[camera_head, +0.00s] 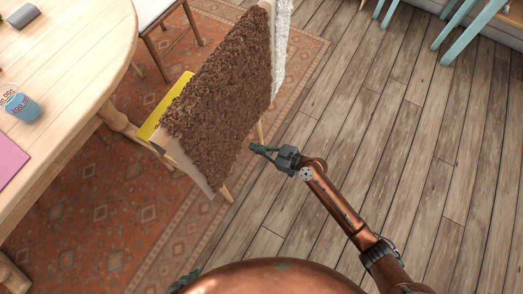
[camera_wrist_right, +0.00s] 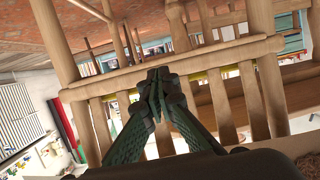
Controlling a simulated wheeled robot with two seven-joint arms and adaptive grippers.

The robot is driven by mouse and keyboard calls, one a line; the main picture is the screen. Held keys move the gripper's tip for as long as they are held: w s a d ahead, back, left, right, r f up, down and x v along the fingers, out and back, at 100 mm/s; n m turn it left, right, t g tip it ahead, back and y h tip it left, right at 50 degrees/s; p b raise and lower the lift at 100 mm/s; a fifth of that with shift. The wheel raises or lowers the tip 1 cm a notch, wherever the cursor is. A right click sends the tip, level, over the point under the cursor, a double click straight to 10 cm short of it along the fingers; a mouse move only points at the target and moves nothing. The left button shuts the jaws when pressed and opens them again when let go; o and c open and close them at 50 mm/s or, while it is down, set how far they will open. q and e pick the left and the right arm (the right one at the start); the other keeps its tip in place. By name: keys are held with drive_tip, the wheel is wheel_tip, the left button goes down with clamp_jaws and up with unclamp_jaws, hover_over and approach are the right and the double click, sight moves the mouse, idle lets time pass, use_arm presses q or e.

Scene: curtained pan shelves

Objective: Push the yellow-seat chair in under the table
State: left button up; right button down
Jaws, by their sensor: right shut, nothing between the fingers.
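The yellow-seat chair (camera_head: 167,103) stands at the right side of the wooden table (camera_head: 75,58), its back away from the table. A shaggy brown throw (camera_head: 215,95) covers its backrest and hides much of the seat. My right gripper (camera_head: 257,149) is shut and empty, beside the throw's lower right edge. In the right wrist view, the shut fingertips (camera_wrist_right: 157,78) point at a wooden rail (camera_wrist_right: 200,62) with a strip of yellow; I cannot tell whether they touch. A dark part at the bottom edge, probably my left gripper (camera_head: 184,283), is mostly hidden.
A second chair with a pale seat (camera_head: 150,12) stands at the table's far side. A patterned red rug (camera_head: 110,205) lies under the table and yellow-seat chair. A blue cup (camera_head: 22,106) stands on the table. Plank floor (camera_head: 400,130) is clear on the right, with light blue legs (camera_head: 468,30) beyond.

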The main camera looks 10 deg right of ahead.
use_arm(q)
drive_tip(key=shift+w+d+f+b, duration=0.35)
drive_tip(key=shift+w+f, duration=0.05)
use_arm(e)
drive_tip(key=w+a, duration=0.3)
drive_tip(key=a, duration=0.2)
drive_tip(key=shift+a, duration=0.15)
drive_tip(key=shift+w+a+r, duration=0.1)
drive_tip(key=shift+r, duration=0.05)
use_arm(q)
drive_tip(key=shift+s+f+b, duration=0.15)
drive_tip(key=shift+f+b, duration=0.55)
drive_tip(key=shift+f, duration=0.15)
use_arm(e)
drive_tip(key=s+d, duration=0.5)
drive_tip(key=d, duration=0.3)
drive_tip(key=shift+d+f, duration=0.15)
drive_tip(key=shift+f, duration=0.05)
drive_tip(key=shift+s, duration=0.1)
